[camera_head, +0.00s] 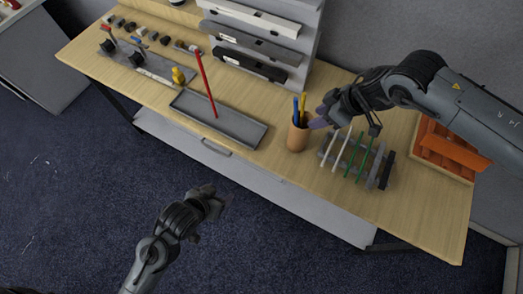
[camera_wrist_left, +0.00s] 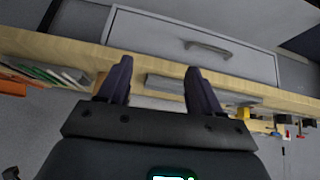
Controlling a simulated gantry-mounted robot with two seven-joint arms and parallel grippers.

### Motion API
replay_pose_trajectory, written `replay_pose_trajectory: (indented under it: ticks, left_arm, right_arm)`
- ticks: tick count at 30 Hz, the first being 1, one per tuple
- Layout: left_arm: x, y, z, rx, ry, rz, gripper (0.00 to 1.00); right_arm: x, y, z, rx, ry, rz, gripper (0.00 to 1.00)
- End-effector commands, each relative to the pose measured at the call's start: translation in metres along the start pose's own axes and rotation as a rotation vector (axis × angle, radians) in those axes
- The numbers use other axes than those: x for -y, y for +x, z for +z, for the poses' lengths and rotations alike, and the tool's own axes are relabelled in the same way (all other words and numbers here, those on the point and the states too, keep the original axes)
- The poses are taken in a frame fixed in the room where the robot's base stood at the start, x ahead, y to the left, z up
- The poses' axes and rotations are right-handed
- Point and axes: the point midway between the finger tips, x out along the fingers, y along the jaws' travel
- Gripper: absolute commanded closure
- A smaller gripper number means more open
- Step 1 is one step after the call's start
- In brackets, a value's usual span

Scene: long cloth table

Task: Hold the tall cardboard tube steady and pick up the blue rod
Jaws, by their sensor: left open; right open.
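The tan cardboard tube (camera_head: 298,138) stands upright near the table's front edge. The blue rod (camera_head: 296,109) stands in it, its upper part showing above the rim, beside a yellow rod (camera_head: 304,106). My right gripper (camera_head: 319,120) is open, close to the right side of the tube's rim; whether it touches cannot be told. My left gripper (camera_head: 224,198) is open and empty, in front of the table and apart from the tube. In the left wrist view its two fingers (camera_wrist_left: 160,82) are spread with nothing between them. I cannot make out the tube there.
A rack with white and green pieces (camera_head: 350,158) stands right of the tube, with an orange bin (camera_head: 448,150) beyond. A grey tray (camera_head: 225,122) with a red rod (camera_head: 206,85) lies left. A shelf unit (camera_head: 262,45) stands behind. A drawer (camera_wrist_left: 190,45) is under the tabletop.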

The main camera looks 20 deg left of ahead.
Motion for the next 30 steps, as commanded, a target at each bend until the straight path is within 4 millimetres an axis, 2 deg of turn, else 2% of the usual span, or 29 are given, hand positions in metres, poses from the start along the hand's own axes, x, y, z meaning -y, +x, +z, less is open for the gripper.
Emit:
replay_pose_trajectory:
  ticks: [1, 6, 12, 15, 19, 24, 30]
  left_arm:
    - [-0.009, 0.013, -0.004, -0.049, 0.016, 0.031, 0.35]
    - [-0.046, 0.052, -0.03, -0.248, 0.084, 0.185, 0.35]
    - [-0.081, 0.087, -0.059, -0.428, 0.194, 0.413, 0.35]
    - [-0.082, 0.1, -0.072, -0.468, 0.262, 0.481, 0.35]
    - [-0.068, 0.113, -0.092, -0.473, 0.338, 0.477, 0.35]
    - [-0.058, 0.11, -0.124, -0.512, 0.386, 0.451, 0.35]
    - [-0.059, 0.114, -0.142, -0.532, 0.393, 0.442, 0.35]
  right_arm:
    - [0.0, 0.0, 0.0, 0.0, 0.0, 0.0, 0.57]
    - [0.0, 0.0, 0.0, 0.0, -0.001, 0.0, 0.57]
    - [0.0, 0.0, 0.0, 0.0, -0.001, 0.0, 0.57]
    - [0.0, 0.0, 0.0, 0.0, -0.001, 0.0, 0.57]
    - [0.0, 0.0, 0.0, -0.001, -0.001, 0.0, 0.57]
    - [0.0, 0.0, 0.0, 0.0, -0.001, 0.0, 0.57]
    - [0.0, 0.0, 0.0, 0.0, -0.001, 0.0, 0.57]
